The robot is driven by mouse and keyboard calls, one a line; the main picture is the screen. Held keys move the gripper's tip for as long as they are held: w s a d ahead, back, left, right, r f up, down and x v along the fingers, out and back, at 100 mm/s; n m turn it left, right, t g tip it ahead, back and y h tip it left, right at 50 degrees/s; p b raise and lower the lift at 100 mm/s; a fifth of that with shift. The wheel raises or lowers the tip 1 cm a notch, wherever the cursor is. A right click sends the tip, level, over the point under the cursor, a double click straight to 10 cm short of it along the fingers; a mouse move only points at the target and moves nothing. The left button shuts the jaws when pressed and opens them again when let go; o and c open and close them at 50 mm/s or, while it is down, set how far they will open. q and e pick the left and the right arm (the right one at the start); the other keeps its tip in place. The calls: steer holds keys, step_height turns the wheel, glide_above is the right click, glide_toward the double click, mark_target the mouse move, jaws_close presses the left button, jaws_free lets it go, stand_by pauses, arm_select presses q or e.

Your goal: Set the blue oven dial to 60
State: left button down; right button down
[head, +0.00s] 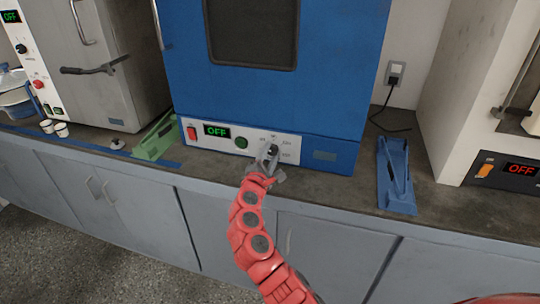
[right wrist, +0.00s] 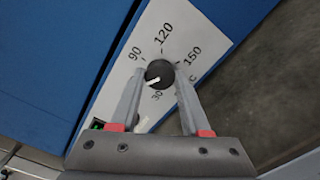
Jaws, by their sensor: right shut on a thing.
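The blue oven (head: 190,75) stands on the counter, with a white control panel low on its front. Its dial is a black knob (right wrist: 160,72) with a white pointer mark. The printed numbers 30, 90, 120 and 150 show around it in the right wrist view. The pointer aims to the lower left, between the 30 and the left-hand finger. No 60 label is visible; that part of the scale is behind the finger. My right gripper (right wrist: 158,78) is shut on the knob, one finger on each side. It also shows at the panel in the head view (head: 271,158). My left gripper is out of view.
The oven display (head: 216,131) reads OFF, between a red switch (head: 192,133) and a green button (head: 241,143). A green object (head: 155,138) lies left of the oven and a blue one (head: 396,178) right. Grey (head: 110,60) and white appliances stand at the sides.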

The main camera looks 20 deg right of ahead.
steer(key=shift+c, duration=1.9)
jaws_free()
steer(key=v, duration=1.7)
steer(key=shift+s+a, duration=0.2)
